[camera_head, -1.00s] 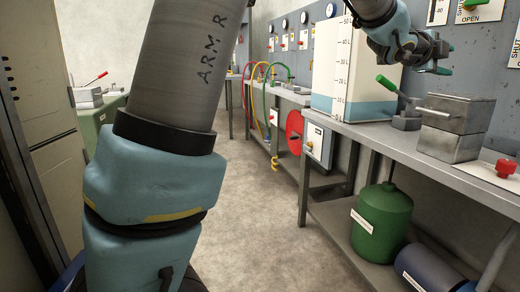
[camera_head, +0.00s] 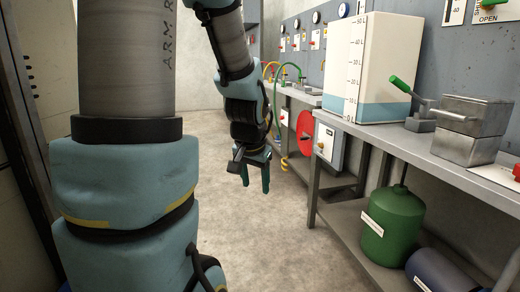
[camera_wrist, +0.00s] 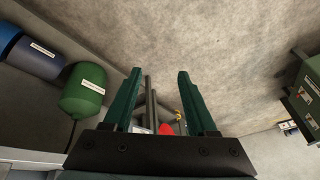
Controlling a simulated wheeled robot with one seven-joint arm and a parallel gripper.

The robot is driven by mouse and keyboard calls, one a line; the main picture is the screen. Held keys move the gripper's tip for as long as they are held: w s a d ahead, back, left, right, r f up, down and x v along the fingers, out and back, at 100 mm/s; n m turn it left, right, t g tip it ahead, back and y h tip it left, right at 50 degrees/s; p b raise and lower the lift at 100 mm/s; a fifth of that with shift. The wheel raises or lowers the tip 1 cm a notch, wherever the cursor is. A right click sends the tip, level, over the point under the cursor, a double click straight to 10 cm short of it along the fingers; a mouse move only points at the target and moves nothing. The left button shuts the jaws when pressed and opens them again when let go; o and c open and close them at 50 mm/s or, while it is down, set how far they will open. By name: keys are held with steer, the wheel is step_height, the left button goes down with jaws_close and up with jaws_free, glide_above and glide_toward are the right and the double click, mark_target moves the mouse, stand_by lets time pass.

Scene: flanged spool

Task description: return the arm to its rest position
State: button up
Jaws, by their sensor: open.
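My gripper (camera_head: 256,180) hangs in front of the bench in the head view, with its fingers pointing down over the open floor. In the wrist view the two green fingers of my gripper (camera_wrist: 160,100) are spread apart with nothing between them. My upper arm and elbow fill the left of the head view, and my forearm comes down from the top. The red spool disc (camera_head: 305,132) is beside the bench, just right of my gripper and apart from it.
The bench (camera_head: 420,158) runs along the right, carrying a white tank (camera_head: 376,60) and a lever device (camera_head: 470,125). The floor (camera_head: 262,235) is clear.

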steer(key=s+a+f+n+g, duration=0.35)
steer(key=s+a+n, duration=0.2)
steer(key=s, duration=0.35)
step_height(320, 180, up, 22)
steer(key=m+p, duration=0.1)
steer(key=p, duration=2.1)
steer(key=shift+w+r+t, duration=0.2)
steer(key=shift+r+t, duration=0.05)
steer(key=shift+t, duration=0.1)
